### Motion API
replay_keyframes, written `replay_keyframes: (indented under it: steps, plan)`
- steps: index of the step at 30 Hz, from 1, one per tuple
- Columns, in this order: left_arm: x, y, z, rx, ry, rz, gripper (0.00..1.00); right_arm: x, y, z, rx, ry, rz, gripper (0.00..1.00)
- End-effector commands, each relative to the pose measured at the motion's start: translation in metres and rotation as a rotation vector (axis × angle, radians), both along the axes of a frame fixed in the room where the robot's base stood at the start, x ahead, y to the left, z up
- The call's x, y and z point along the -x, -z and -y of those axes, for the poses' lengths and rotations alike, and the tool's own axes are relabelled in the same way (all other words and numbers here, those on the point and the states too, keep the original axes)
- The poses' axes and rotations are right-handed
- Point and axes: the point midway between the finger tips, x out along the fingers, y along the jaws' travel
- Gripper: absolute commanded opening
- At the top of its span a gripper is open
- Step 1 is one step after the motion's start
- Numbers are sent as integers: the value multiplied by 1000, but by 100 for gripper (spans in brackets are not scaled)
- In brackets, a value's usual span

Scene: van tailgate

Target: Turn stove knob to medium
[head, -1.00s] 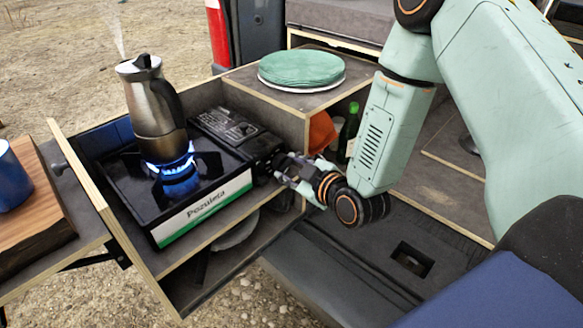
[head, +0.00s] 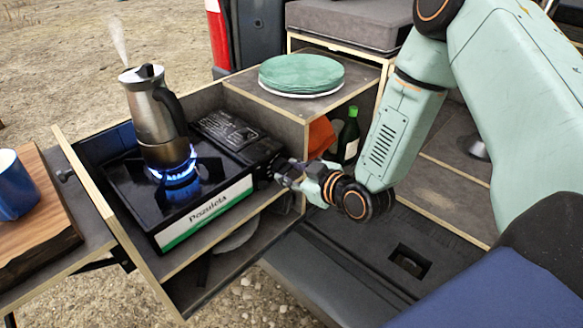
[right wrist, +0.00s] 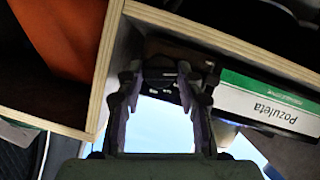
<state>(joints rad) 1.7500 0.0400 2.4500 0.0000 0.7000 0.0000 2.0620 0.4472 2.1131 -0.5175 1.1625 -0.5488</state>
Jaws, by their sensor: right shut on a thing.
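The black camping stove (head: 125,192) stands in the pulled-out wooden drawer, with a white and green "Pozuleta" front (head: 207,212). Its burner shows a blue flame (head: 175,178) under a steel moka pot (head: 157,118) that gives off steam. My right gripper (head: 277,172) is at the right end of the stove front, shut on the stove knob, which its fingers mostly hide. In the right wrist view both fingers (right wrist: 160,78) reach to the dark knob area beside the label (right wrist: 262,108). My left gripper is not in view.
Green plates (head: 301,71) lie on the wooden shelf right behind the stove. A green bottle (head: 348,135) and an orange item (head: 320,136) are in the compartment beneath. A blue mug (head: 14,187) stands on a wooden board (head: 40,222) at left.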

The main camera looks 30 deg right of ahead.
Motion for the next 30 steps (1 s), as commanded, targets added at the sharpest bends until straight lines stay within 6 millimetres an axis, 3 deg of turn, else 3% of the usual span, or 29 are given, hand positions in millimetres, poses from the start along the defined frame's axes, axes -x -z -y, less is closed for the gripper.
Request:
replay_keyframes:
  steps: [6,18,30]
  plan:
    - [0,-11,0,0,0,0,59,-1,-1,3,-195,3,-69,5]
    - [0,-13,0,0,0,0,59,-1,1,4,-498,0,-175,5]
    - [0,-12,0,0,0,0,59,-1,1,4,-646,0,-228,5]
